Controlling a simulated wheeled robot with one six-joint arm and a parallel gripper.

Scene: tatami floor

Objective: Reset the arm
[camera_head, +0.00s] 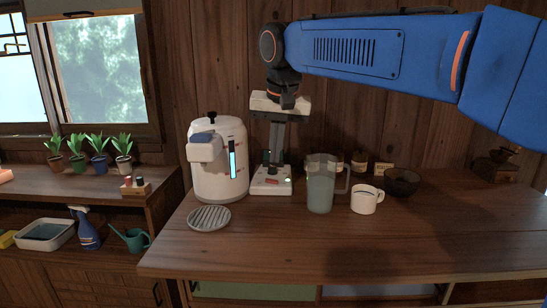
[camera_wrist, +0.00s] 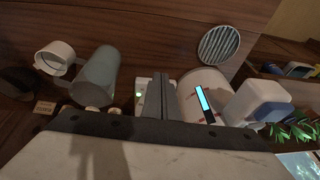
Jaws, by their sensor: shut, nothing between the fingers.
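My gripper (camera_head: 275,165) hangs from my blue arm and points down, with its fingers together and nothing held. In the head view its fingertips are just above or touching a white base unit (camera_head: 271,181) with a red switch and a green light; I cannot tell which. In the wrist view the shut fingers (camera_wrist: 160,98) cover part of this unit (camera_wrist: 141,95). A white dispenser (camera_head: 219,160) with a lit blue strip stands close on the left. A translucent jug (camera_head: 320,187) stands close on the right.
A white mug (camera_head: 364,200) and a dark bowl (camera_head: 402,182) stand right of the jug. A round grate (camera_head: 209,217) lies before the dispenser. Small labelled jars (camera_head: 359,163) stand behind. Potted plants (camera_head: 98,160) line the left shelf. The counter's front (camera_head: 330,245) is clear.

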